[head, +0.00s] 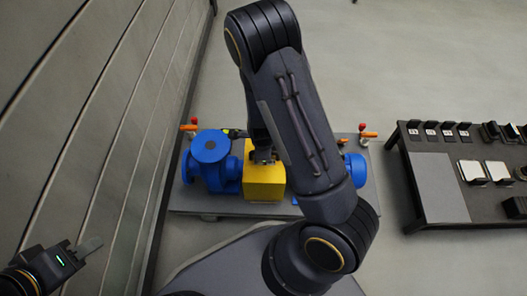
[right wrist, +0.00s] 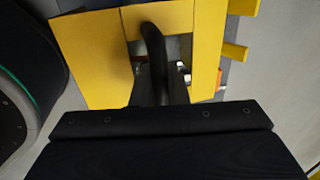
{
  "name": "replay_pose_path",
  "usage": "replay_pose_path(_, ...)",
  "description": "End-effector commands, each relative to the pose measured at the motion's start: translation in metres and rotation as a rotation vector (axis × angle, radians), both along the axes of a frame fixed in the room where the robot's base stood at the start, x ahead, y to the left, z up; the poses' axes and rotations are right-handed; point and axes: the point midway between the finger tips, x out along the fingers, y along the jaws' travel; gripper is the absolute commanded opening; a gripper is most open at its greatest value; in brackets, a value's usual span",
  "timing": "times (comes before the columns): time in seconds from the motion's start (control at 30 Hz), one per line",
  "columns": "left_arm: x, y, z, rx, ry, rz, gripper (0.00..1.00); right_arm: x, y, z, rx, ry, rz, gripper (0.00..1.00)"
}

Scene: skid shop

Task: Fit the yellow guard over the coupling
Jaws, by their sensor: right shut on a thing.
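The yellow guard (head: 264,184) sits between the blue pump (head: 210,160) and the blue motor (head: 355,168) on the grey skid. My right gripper (head: 263,156) is at the guard's top, shut on the guard; in the right wrist view a dark curved piece, which looks like a handle, crosses the yellow guard (right wrist: 90,55). The coupling is hidden by the guard and my arm. I cannot tell whether the guard is fully seated. My left gripper (head: 88,248) is at the lower left, away from the skid, its opening unclear.
The skid base (head: 190,205) has red and orange fittings at its corners. A dark table (head: 437,215) with several small parts stands at the right. A panelled wall (head: 75,120) runs along the left. The floor beyond the skid is clear.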

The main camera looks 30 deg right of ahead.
Motion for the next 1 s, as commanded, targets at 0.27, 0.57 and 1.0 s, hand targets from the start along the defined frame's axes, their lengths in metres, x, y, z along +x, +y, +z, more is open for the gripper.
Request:
replay_pose_path(0.27,0.0,0.0,0.0,0.0,0.0,0.0,0.36,0.0009,-0.0001,0.0002,0.0,-0.002,0.0,0.0)
replay_pose_path(0.57,0.0,0.0,-0.0023,0.0,0.0,0.0,0.36,0.0009,-0.0001,-0.0032,0.0,-0.002,-0.001,0.0)
replay_pose_path(1.0,0.0,0.0,-0.005,0.0,0.0,0.0,0.36,0.001,0.0,-0.0079,0.0,-0.002,0.0,0.0)
